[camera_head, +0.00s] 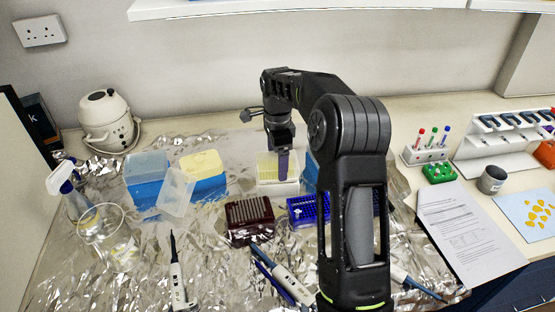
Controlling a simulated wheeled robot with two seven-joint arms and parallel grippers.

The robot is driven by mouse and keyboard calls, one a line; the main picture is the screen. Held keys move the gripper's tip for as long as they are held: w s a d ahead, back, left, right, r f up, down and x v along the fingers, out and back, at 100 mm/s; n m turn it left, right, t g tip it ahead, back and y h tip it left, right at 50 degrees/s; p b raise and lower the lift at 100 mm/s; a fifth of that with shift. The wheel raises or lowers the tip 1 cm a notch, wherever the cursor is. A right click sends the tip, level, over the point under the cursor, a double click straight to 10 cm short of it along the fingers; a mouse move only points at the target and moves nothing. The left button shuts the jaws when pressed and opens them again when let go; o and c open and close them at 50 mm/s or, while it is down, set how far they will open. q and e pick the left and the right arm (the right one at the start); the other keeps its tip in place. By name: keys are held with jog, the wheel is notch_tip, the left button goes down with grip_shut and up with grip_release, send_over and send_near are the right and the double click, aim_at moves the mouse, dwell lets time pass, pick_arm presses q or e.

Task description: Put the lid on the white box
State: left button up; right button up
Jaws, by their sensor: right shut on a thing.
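The white box (276,189) stands on the foil-covered bench near the middle, behind the dark red rack. A clear, yellowish-looking lid (264,165) shows directly above its white base. My right gripper (282,174) points down at it from above and is shut on the lid; its dark fingers cover part of the lid and the box front. I cannot tell whether the lid's rim touches the box all round. My left gripper is not in view.
A blue box with yellow contents (209,186) and a lidded blue box (147,194) stand to the left, with a loose clear lid (177,191) leaning there. The dark red rack (250,222) and a blue rack (306,210) stand in front. Pipettes lie nearer. My right arm hides part of the bench.

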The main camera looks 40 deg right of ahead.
jog(key=shift+f, duration=0.45)
jog(key=shift+f+b, duration=0.35)
jog(key=shift+b, duration=0.05)
jog(key=shift+s+f, duration=0.15)
jog(key=shift+f, duration=0.15)
jog(key=shift+a+f, duration=0.1)
jog(key=shift+s+f, duration=0.1)
jog(key=shift+f, duration=0.1)
jog(key=shift+c, duration=0.8)
jog(key=o, duration=1.3)
jog(key=shift+c, duration=0.2)
jog(key=o, duration=0.3)
jog(key=shift+w, duration=0.2)
jog(key=shift+r, duration=0.15)
